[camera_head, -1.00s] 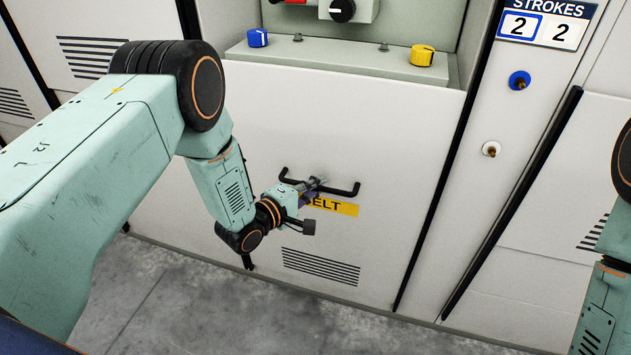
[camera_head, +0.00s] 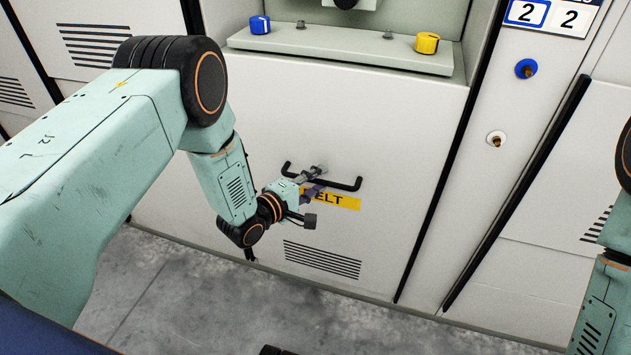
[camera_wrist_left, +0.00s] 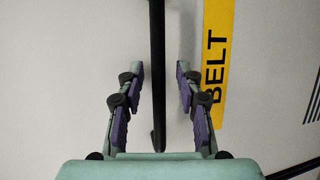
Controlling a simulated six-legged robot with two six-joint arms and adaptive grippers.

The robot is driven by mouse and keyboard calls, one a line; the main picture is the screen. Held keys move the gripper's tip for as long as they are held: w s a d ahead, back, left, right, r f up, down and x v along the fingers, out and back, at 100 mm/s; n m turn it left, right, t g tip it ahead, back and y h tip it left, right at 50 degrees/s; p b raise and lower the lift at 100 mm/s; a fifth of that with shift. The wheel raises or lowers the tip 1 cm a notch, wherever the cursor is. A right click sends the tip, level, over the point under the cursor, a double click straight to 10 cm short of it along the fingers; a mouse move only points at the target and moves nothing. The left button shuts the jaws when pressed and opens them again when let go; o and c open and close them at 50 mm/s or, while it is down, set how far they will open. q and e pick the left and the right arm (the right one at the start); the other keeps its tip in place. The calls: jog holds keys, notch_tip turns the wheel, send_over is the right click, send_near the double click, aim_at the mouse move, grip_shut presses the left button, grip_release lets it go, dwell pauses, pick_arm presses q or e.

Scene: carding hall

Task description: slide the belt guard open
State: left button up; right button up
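The belt guard (camera_head: 390,130) is a white front panel with a black bar handle (camera_head: 345,185) and a yellow BELT label (camera_head: 345,202) below it. My left gripper (camera_head: 318,180) is at the left-middle part of the handle and hides some of the bar and label. In the left wrist view the bar (camera_wrist_left: 157,50) runs upright between the two fingers of my left gripper (camera_wrist_left: 159,80). The fingers are apart, with a gap on each side of the bar. The label (camera_wrist_left: 215,70) is right of them. My right gripper is out of view.
A ledge (camera_head: 340,53) above the panel carries a blue knob (camera_head: 260,25) and a yellow knob (camera_head: 427,43). Vent slots (camera_head: 322,260) lie below the handle.

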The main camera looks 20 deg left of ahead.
pick_arm(q)
jog(key=v, duration=1.2)
dwell(0.5)
jog(key=s+f+m+g+y+p, duration=0.1)
jog(key=s+f+m+g+y, duration=0.3)
jog(key=s+f+m+g, duration=0.5)
jog(key=s+r+m+g+y+p, duration=0.2)
jog(key=s+m+g+p, duration=0.2)
jog(key=s, duration=1.9)
jog(key=shift+s+a+m+g+y+p, duration=0.3)
jog(key=shift+a+g+p, duration=0.1)
jog(key=shift+g+p, duration=0.35)
